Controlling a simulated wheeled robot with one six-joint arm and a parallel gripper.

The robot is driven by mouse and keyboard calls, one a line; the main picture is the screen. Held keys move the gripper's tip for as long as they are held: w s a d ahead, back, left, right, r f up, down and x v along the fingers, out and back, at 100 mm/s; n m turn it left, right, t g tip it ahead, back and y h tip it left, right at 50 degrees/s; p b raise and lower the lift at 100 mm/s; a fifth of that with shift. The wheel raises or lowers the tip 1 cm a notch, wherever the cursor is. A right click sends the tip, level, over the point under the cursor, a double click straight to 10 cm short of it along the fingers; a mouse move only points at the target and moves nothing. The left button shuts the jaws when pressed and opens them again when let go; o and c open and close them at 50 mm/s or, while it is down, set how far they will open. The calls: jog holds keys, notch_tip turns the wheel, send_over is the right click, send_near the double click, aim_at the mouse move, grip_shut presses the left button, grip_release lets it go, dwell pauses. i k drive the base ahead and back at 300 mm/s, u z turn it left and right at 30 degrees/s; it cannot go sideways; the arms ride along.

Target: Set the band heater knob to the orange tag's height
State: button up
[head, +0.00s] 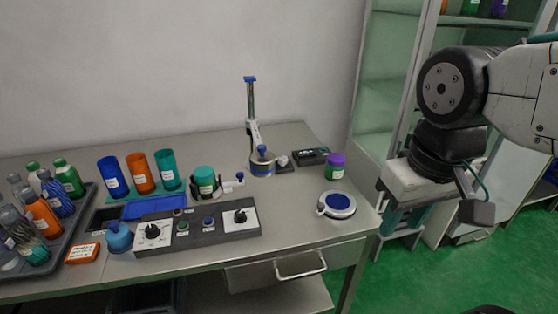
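A dark control panel (198,225) lies along the table's front edge. It has a left dial plate with a black knob (152,231) and a right dial plate with a black knob (240,216). The labels are too small to read, so I cannot tell which is the band heater knob. An orange tag (82,253) with small dark writing lies left of the panel; its writing is unreadable here. My gripper (405,216) hangs at the right, off the table's right edge and far from both knobs. Its teal fingers look apart, with nothing seen between them.
A blue round-topped object (119,236) stands close to the left knob. Blue, orange and teal cups (141,173) stand behind a blue tray. A tray of bottles (45,250) is at left. An upright stand (252,120), purple-lidded jar (336,166) and round blue-topped dish (337,205) are further right.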

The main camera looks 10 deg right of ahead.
aim_at(282, 160)
jog(key=u, duration=0.4)
jog(key=k, duration=0.5)
jog(key=u, duration=1.15)
jog(key=i, duration=1.6)
jog(key=z, duration=2.25)
